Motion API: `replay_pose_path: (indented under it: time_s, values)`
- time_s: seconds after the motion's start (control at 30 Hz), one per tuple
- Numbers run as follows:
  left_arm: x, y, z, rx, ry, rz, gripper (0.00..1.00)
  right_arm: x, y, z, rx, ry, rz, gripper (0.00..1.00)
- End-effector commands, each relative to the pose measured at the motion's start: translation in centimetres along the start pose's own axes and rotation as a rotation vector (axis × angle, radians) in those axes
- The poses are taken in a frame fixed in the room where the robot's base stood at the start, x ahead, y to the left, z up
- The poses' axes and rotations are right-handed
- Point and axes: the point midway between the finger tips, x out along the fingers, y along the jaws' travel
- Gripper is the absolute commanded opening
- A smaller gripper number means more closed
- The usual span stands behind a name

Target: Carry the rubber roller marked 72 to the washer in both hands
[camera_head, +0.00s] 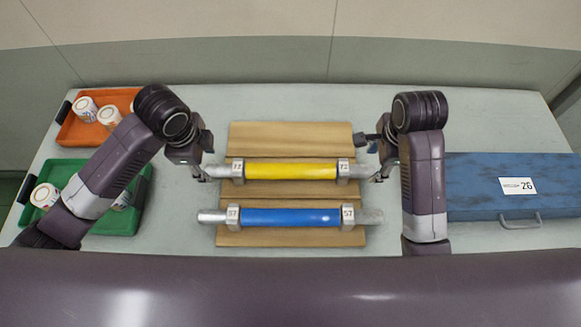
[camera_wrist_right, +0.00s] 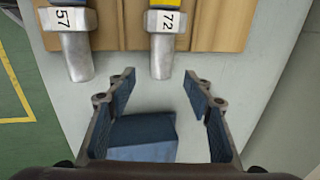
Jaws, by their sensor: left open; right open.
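The yellow roller (camera_head: 290,171) marked 72 lies crosswise on a wooden board, with grey collars and bare metal ends. Its right end (camera_wrist_right: 162,58) shows in the right wrist view. My left gripper (camera_head: 204,174) is open at the roller's left end; the fingers are small in the head view, and I cannot tell whether they touch it. My right gripper (camera_wrist_right: 160,75) is open, with the tip of the roller's right metal end at the gap between its fingertips. It also shows in the head view (camera_head: 377,172). I see nothing that I can identify as the washer.
A blue roller (camera_head: 290,217) marked 57 lies parallel, nearer me, on the wooden board (camera_head: 290,137). A blue box (camera_head: 470,180) with a handle stands right. An orange tray (camera_head: 72,132) and a green tray (camera_head: 98,216) with white items stand left.

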Motion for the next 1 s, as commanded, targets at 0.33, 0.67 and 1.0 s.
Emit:
replay_pose_path:
  time_s: [0.33,0.67,1.0]
  values:
    - [3.8,0.1,0.0,-0.003,0.001,0.004,0.47,3.7,0.1,-0.1,0.000,0.003,0.004,0.47]
    - [7.5,0.0,0.0,-0.002,0.000,0.000,0.47,7.5,0.0,-0.1,-0.001,0.001,0.000,0.47]
    - [7.8,0.0,0.0,-0.001,0.001,-0.001,0.47,7.8,0.0,0.0,-0.001,0.001,0.000,0.47]
